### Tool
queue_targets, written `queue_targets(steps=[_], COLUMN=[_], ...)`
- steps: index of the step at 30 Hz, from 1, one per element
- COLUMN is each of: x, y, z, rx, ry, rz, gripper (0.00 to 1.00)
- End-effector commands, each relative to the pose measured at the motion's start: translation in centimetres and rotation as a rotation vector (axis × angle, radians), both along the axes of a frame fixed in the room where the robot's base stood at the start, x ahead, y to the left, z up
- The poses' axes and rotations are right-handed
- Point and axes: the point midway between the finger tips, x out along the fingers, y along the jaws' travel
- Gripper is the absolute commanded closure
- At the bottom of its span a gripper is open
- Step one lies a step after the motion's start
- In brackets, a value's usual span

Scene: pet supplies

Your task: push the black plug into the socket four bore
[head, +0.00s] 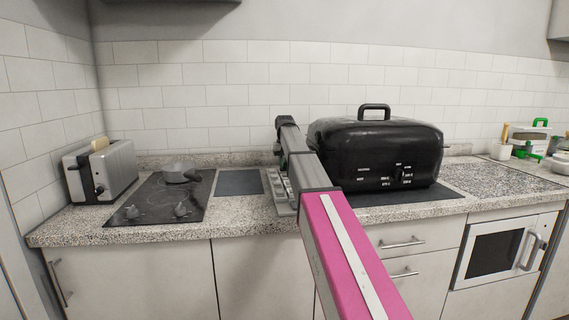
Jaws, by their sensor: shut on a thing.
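A grey socket strip (281,191) lies on the counter near its front edge, left of the black roaster. It has a row of light, raised parts along it. My arm crosses in front of it and covers its right side. I cannot make out a numbered bore at this size. My arm reaches over the counter, and its far joint stands above the strip. The jaws of my gripper are hidden behind the arm. The black plug does not show.
A large black roaster (375,152) stands close right of my arm. A dark mat (238,182) lies left of the strip. A cooktop (157,201) with a small pot (179,171) and a toaster (101,168) are further left. Green-and-white items (529,139) stand far right.

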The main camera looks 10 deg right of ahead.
Motion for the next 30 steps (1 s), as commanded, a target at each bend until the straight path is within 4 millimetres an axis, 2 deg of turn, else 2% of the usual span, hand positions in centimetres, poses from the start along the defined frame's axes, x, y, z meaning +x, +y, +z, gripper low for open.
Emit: queue_targets(steps=[13,14,16,26,30], x=[0.0,0.0,0.0,0.0,0.1], y=[0.0,0.0,0.0,0.0,0.0], z=[-0.3,-0.3,-0.3,-0.1,1.3], rx=[0.0,0.0,0.0,0.0,0.0], ry=[0.0,0.0,0.0,0.0,-0.002], rz=[0.0,0.0,0.0,0.0,0.0], gripper=[1.0,0.77,0.54,0.54,0.54])
